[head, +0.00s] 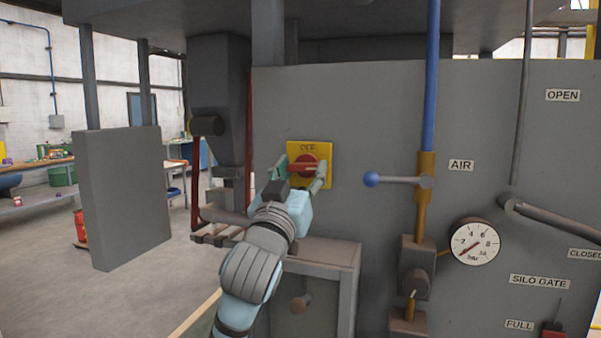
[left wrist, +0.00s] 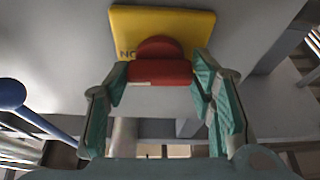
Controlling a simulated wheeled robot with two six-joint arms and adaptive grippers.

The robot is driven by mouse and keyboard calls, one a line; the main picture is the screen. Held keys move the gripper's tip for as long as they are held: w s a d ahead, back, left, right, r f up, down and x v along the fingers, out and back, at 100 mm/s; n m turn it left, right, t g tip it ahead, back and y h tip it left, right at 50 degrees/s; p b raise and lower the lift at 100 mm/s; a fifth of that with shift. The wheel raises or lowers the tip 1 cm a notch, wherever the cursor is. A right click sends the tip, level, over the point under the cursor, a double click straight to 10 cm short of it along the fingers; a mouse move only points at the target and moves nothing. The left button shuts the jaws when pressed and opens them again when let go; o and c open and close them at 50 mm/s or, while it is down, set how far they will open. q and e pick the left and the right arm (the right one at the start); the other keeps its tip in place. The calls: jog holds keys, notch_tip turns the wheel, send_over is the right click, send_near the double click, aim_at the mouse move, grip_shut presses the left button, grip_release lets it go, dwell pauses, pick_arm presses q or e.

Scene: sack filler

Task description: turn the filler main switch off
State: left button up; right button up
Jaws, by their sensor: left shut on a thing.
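The main switch is a red rotary knob with a grip bar (head: 304,168) on a yellow plate (head: 326,150) on the grey cabinet front. The plate reads OFF at its top in the head view. The bar lies about level, across the plate. My left gripper (head: 301,176) is shut on the red bar, one finger at each end. My right gripper is in neither view.
A blue-knobbed air lever (head: 372,179) sticks out right of the switch, beside a pressure gauge (head: 475,241). A grey box ledge (head: 320,251) juts out below the switch. A grey panel (head: 124,197) stands at left. Open floor lies beyond.

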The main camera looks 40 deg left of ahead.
pick_arm(q)
jog(key=n+g+y, duration=0.1)
jog(key=n, duration=0.2)
jog(key=n+g+y, duration=0.1)
jog(key=n+y, duration=0.1)
jog(key=n, duration=0.2)
jog(key=shift+d+r, duration=0.1)
jog(key=shift+d, duration=0.05)
jog(key=n+g, duration=0.1)
jog(key=n, duration=0.1)
jog(key=n+y+p, duration=0.1)
jog(key=n, duration=0.1)
jog(key=shift+r+n+g, duration=0.1)
jog(key=shift+n+g, duration=0.3)
jog(key=n+g+p, duration=0.1)
jog(key=n, duration=0.2)
jog(key=n+g, duration=0.1)
jog(key=n, duration=0.2)
jog(key=shift+w+d+r+g+y+p, duration=0.1)
jog(key=shift+g+y+p, duration=0.2)
jog(key=shift+y+p, duration=0.1)
jog(key=shift+n+g+h+p, duration=0.45)
jog(key=shift+n+g, duration=0.15)
jog(key=shift+n, duration=1.2)
jog(key=o, duration=1.2)
jog(key=shift+c, duration=0.2)
